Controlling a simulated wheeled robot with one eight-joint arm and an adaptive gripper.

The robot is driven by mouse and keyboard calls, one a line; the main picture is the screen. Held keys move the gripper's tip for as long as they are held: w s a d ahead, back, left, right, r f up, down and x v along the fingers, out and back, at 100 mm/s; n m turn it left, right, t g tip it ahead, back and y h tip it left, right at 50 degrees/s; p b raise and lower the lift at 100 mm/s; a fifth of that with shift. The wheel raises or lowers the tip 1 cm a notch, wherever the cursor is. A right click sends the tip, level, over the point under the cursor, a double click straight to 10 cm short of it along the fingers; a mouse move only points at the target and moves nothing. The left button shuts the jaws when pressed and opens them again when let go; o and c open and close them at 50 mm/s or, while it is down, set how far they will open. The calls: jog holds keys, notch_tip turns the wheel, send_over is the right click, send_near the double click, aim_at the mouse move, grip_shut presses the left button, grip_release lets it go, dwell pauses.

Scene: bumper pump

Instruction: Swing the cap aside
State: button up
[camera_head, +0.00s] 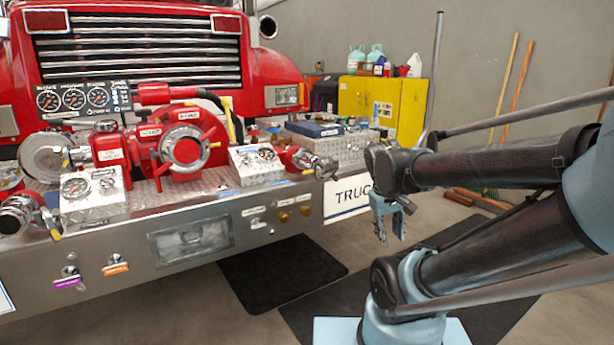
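Several round metal fittings on the bumper could be the cap, and I cannot tell which one is meant. A large silver disc (43,156) stands upright at the left of the red pump (155,140). A capped-looking metal outlet (312,162) points out at the bumper's right end. Another outlet (18,214) is at the lower left. A silver ring (184,149) faces forward on the pump's front. My gripper (392,238) hangs fingers down, right of the bumper's end, apart from all of these. Its two fingers are spread with nothing between them.
The chrome bumper (200,270) carries gauge boxes (92,192) and pull knobs (65,278). A white "TRUCK" sign (347,199) is on its right end. A yellow cabinet (390,100) stands behind. Black mats (283,272) lie on the floor. Air before the bumper is clear.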

jog(key=w+a+r+n+t+h, duration=0.1)
jog(key=w+a+r+n+h, duration=0.1)
jog(key=w, duration=0.3)
jog(key=w+a+r+n+h, duration=0.1)
jog(key=w+r+n, duration=0.15)
jog(key=w, duration=0.25)
jog(key=n+t+h, duration=0.4)
jog(key=n+t, duration=0.5)
send_near(303, 173)
jog(key=x, duration=1.2)
jog(key=shift+w, duration=0.2)
